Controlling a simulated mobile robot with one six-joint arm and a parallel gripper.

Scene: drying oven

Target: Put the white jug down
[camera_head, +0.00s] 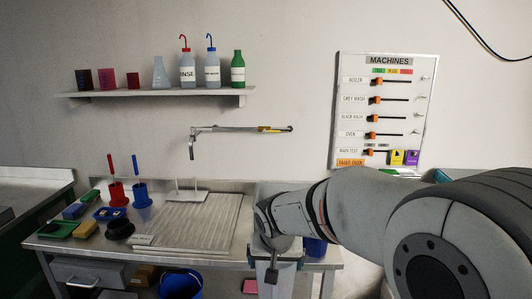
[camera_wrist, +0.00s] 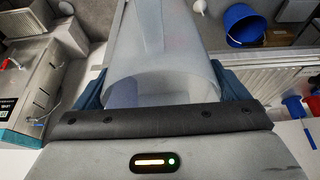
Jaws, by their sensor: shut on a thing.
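The white jug (camera_wrist: 160,55) fills the upper middle of the wrist view. It is translucent, and its wide round end faces the camera. My gripper (camera_wrist: 160,88) is shut on it, with one dark blue finger on each side of the jug. In the head view my arm reaches in from the right over the right part of the steel counter (camera_head: 225,258).
A ribbed draining board (camera_head: 195,222) covers the counter's middle. Brushes in red (camera_head: 116,195) and blue (camera_head: 141,195) holders and small trays stand left. A blue bucket (camera_head: 180,285) is below. A shelf (camera_head: 150,93) holds bottles. A machine (camera_wrist: 40,85) is left in the wrist view.

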